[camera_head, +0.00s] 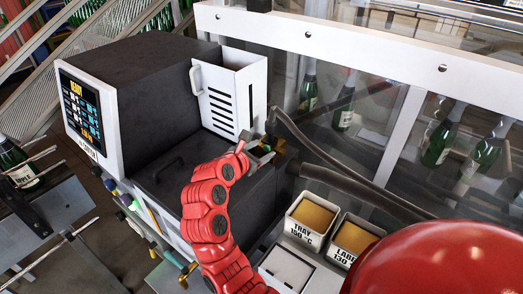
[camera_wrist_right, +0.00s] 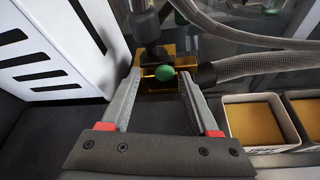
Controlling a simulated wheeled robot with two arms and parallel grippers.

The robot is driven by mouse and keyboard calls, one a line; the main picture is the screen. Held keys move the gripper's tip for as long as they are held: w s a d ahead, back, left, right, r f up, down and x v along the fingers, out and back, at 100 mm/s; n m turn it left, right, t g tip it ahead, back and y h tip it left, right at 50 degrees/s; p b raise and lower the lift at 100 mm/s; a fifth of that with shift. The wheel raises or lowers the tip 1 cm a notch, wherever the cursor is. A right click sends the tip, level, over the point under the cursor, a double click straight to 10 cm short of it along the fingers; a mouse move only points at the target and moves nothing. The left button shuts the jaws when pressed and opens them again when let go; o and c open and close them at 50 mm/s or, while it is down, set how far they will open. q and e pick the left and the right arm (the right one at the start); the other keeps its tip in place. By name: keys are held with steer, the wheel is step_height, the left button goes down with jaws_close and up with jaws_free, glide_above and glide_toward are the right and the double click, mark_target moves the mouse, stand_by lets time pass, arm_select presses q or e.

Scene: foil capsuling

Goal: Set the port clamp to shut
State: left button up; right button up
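The port clamp looks to be the yellow brass block (camera_wrist_right: 150,85) with a round green knob (camera_wrist_right: 165,73), where dark hoses meet at the machine's side. In the head view the brass block (camera_head: 281,146) is small and partly hidden by my gripper. My right gripper (camera_wrist_right: 158,82) is open, with a finger on each side of the knob in the wrist view. I see no contact with the knob. In the head view the right gripper (camera_head: 264,154) is at the machine's back right corner. I cannot tell the clamp's position. My left gripper is not in view.
The black machine (camera_head: 150,85) has a lit screen (camera_head: 82,105) and a white slotted panel (camera_head: 225,100). Ribbed grey hoses (camera_head: 345,180) run right from the clamp. Two labelled trays (camera_head: 308,220) (camera_head: 352,238) stand close to its right. Bottles (camera_head: 440,140) stand behind a clear guard.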

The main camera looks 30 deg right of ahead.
steer(key=shift+s, duration=0.1)
steer(key=b+v, duration=0.2)
steer(key=v, duration=1.5)
steer(key=shift+a, duration=0.2)
steer(key=shift+f, duration=0.1)
